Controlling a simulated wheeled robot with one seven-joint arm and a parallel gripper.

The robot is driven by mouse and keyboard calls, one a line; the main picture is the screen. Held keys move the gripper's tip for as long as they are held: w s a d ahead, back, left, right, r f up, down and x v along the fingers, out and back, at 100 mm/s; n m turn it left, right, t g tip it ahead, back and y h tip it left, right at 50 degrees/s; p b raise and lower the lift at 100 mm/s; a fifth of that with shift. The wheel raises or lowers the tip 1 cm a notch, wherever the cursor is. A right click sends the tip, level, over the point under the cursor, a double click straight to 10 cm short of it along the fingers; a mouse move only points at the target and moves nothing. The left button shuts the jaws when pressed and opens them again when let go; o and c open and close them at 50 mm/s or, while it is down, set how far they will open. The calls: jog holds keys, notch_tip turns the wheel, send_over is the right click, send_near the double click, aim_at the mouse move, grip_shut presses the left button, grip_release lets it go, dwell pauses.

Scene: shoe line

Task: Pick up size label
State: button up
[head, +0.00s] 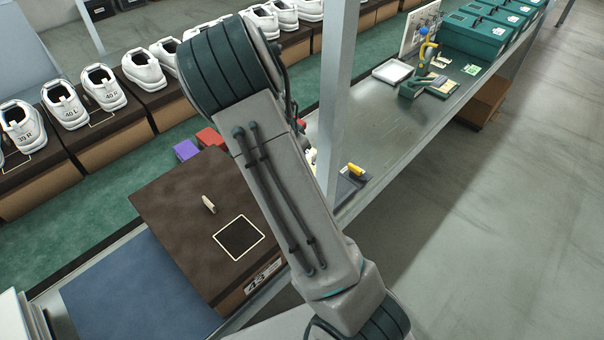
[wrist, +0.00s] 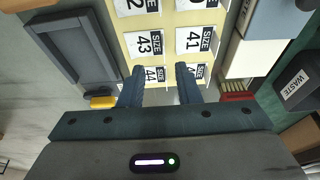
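Several white size labels lie in two columns on a pale yellow sheet (wrist: 168,42) in the wrist view. A size 43 label (wrist: 145,44) is in the left column and a size 41 label (wrist: 194,41) in the right. A size 44 label (wrist: 155,74) lies below the 43, close to my left fingertip and partly covered. In the head view my arm hides the gripper and the labels.
A grey tray (wrist: 73,45) and a yellow-handled item (wrist: 100,102) lie left of the sheet; a waste bin (wrist: 297,85) stands right. In the head view, a brown box (head: 185,215) marked 43 sits on the bench, with white shoes (head: 65,103) behind.

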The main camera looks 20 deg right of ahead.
jog(key=shift+p+x, duration=0.3)
jog(key=shift+x, duration=2.65)
jog(key=shift+w+a, duration=0.15)
jog(key=shift+a, duration=0.05)
jog(key=shift+c, duration=0.3)
grip_shut()
